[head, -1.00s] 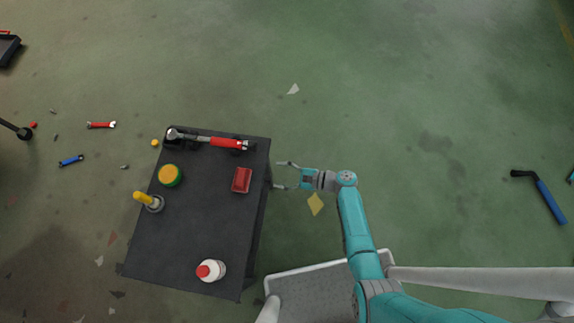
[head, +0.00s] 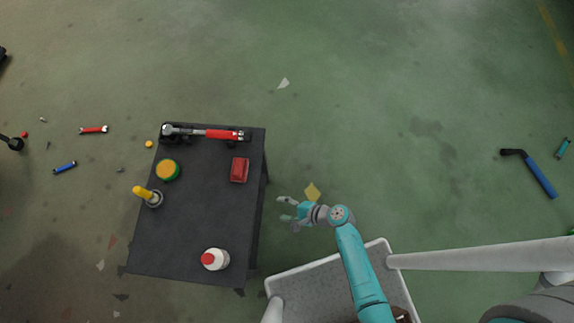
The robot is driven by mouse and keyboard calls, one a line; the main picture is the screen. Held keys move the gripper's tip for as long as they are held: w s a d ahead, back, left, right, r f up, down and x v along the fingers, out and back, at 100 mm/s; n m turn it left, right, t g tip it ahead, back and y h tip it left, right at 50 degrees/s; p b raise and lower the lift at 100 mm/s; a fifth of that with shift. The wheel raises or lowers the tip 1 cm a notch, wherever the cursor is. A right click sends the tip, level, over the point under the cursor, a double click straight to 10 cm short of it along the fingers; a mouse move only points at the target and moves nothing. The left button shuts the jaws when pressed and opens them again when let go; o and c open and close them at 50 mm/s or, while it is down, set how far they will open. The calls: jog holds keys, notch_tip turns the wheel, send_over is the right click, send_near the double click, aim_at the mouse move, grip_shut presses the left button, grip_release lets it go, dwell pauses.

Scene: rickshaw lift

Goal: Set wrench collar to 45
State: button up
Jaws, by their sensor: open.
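The torque wrench lies along the far edge of the dark table (head: 200,210), with its ratchet head at the left. Its red part (head: 222,134) is toward the right, and dark supports show beneath it. The collar and any scale marks are too small to read. My gripper (head: 283,208) is open and empty, to the right of the table and apart from it. It is well below and right of the wrench in the picture.
On the table are a red box (head: 240,169), a green-and-yellow round tin (head: 168,170), a yellow-handled tool in a cup (head: 147,195) and a white bottle with a red cap (head: 215,259). Loose tools, such as a red wrench (head: 94,130), lie on the floor. Open floor lies beyond the table.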

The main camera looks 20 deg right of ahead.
jog(key=shift+s+d+f+n+h, duration=0.1)
jog(key=shift+s+n+h, duration=0.2)
jog(key=shift+s, duration=0.65)
jog(key=shift+s+d+n+h, duration=0.1)
jog(key=shift+s+n+h, duration=0.15)
jog(key=shift+s, duration=0.7)
jog(key=s+d+r+n+t+h, duration=0.3)
jog(key=s+d+r+n+h, duration=0.4)
jog(key=s+r, duration=0.45)
jog(key=s+d+r+n+t, duration=0.2)
jog(key=r+n, duration=0.2)
jog(key=r, duration=0.9)
jog(key=s+d+r+n+t, duration=0.2)
jog(key=s+r+n+t, duration=0.1)
jog(key=r, duration=1.1)
jog(key=shift+r+n+h, duration=0.15)
jog(key=shift+n+h, duration=0.3)
